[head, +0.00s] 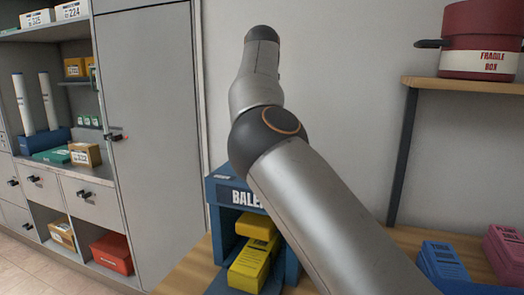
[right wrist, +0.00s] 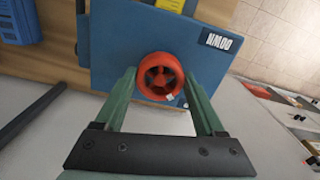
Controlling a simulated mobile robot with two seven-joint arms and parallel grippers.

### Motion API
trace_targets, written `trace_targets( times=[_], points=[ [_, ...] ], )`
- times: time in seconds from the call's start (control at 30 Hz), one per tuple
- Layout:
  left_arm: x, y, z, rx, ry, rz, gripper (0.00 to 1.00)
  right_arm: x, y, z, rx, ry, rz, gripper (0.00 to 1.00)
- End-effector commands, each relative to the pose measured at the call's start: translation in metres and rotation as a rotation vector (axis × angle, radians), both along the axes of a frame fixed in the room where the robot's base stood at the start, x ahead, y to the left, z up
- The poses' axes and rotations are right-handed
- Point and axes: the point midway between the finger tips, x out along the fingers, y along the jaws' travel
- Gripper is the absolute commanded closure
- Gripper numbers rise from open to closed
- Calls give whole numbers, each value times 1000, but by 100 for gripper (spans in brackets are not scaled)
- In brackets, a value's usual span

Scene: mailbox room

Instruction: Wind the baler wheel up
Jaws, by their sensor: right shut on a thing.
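The blue baler (head: 222,190) stands on the wooden counter, its sign partly hidden behind my right arm. A yellow press block (head: 258,225) sits above a yellow bale (head: 250,268) inside its frame. In the right wrist view the red wheel (right wrist: 160,62) is on the baler's blue top panel (right wrist: 120,40), beside a label (right wrist: 218,41) reading DOWN upside down. My right gripper (right wrist: 158,82) is shut on the wheel, one green finger at each side. In the head view this gripper and the wheel are hidden. My left gripper is in neither view.
A wooden shelf (head: 460,86) at right carries a red box (head: 480,40). Blue (head: 440,258) and pink (head: 503,245) parcels stand on the counter at lower right. A grey cabinet (head: 155,130) and cubbies fill the left. The wall behind is bare.

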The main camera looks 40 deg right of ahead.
Motion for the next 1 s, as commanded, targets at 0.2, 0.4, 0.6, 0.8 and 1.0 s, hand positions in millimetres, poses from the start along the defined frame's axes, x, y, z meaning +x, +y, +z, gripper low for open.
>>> trace_targets(
  times=[0.2, 0.4, 0.6, 0.8, 1.0],
  points=[
    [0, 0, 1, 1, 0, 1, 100, 0, 0, 2, -2, -4, 6, 84],
    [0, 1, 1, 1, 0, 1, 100, 0, 0, 1, -2, -3, 5, 14],
    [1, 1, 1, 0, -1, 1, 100, 0, 0, 0, 0, -1, 3, 0],
    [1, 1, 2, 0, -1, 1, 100, 0, 0, 2, 1, -1, 3, 0],
    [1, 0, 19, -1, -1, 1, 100, 0, 0, 27, 2, -2, 4, 0]
  ],
)
